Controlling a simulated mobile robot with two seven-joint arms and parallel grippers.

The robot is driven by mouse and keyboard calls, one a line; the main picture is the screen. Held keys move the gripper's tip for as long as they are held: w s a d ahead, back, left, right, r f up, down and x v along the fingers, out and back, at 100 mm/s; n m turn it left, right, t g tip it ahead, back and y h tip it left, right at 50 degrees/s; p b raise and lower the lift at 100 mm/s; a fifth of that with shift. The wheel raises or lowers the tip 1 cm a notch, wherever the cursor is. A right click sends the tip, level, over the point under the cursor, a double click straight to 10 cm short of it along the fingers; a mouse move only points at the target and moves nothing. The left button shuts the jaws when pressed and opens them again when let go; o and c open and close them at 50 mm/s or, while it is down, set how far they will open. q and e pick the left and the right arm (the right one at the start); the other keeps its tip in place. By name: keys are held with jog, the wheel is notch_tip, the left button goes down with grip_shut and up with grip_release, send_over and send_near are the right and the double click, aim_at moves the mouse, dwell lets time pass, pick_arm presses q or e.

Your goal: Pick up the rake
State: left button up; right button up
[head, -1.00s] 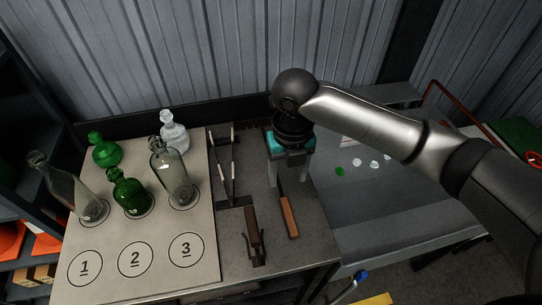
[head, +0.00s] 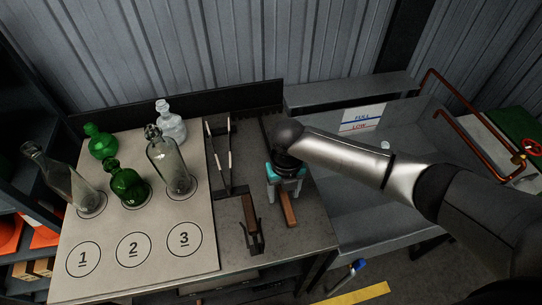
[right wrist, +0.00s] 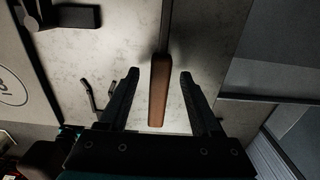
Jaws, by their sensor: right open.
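The rake, as I take it, has a brown wooden handle (head: 290,212) and a thin dark shaft running back along the grey bench. Its far end is hard to make out in the head view. My right gripper (head: 286,186) is over the handle, jaws open. In the right wrist view the handle (right wrist: 158,95) lies between the two open fingers (right wrist: 159,76), with a visible gap on each side, not gripped. The shaft (right wrist: 166,25) runs on past the fingertips. My left gripper is not in view.
A second brown-handled tool (head: 250,212) with a dark forked part lies just left. Tongs (head: 218,155) lie behind it. Several bottles (head: 168,165) stand on the pale numbered board (head: 205,262). A grey water trough (head: 365,215) is at the right.

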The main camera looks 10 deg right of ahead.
jog(key=shift+f, duration=0.6)
grip_shut()
dwell(0.3)
